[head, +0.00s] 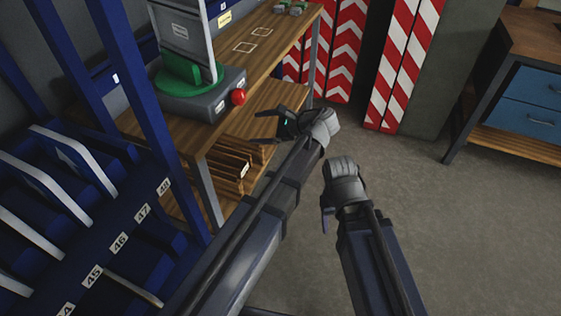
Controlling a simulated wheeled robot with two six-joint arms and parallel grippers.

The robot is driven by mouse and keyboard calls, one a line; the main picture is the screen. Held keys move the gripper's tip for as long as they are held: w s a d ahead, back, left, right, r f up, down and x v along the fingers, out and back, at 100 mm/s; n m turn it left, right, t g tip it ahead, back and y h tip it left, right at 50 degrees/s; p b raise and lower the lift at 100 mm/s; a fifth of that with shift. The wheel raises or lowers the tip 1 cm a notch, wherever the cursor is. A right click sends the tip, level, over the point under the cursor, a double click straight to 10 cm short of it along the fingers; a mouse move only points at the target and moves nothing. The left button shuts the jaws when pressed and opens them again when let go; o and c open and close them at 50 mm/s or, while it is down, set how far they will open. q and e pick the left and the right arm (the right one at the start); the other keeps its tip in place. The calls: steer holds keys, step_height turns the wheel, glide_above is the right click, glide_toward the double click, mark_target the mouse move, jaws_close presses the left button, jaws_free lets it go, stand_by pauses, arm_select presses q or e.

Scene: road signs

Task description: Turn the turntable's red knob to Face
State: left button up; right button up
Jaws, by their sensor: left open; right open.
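The turntable (190,108) is a grey box with a green disc (176,80) on top, standing on a wooden bench. A grey upright panel (183,32) rises from the disc. The red knob (239,97) sticks out at the box's front right corner. Small pale labels are on the box beside the knob, too small to read. My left gripper (262,126) is open and empty, pointing left, to the right of and slightly below the knob, apart from it. My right gripper (327,220) is open, lower right, far from the turntable, its fingers partly hidden.
A blue rack (140,110) with numbered slots and grey plates fills the left side. Under the bench (262,45) is a shelf with wooden slats (232,165). Red-and-white striped boards (400,65) stand behind. A workbench with blue drawers (535,92) is at right. The floor between is clear.

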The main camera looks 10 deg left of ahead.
arm_select(q)
steer(key=s+d+n+g+h+p, duration=0.1)
steer(key=s+d+n+h+p, duration=0.3)
steer(key=s, duration=0.3)
steer(key=s+d+n+g+h+p, duration=0.1)
steer(key=s+d+n+h+p, duration=0.3)
steer(key=s, duration=0.4)
steer(key=shift+s+d+f+g+p, duration=0.15)
steer(key=shift+d+g+p, duration=0.25)
steer(key=shift+d+p, duration=0.35)
steer(key=shift+a, duration=0.1)
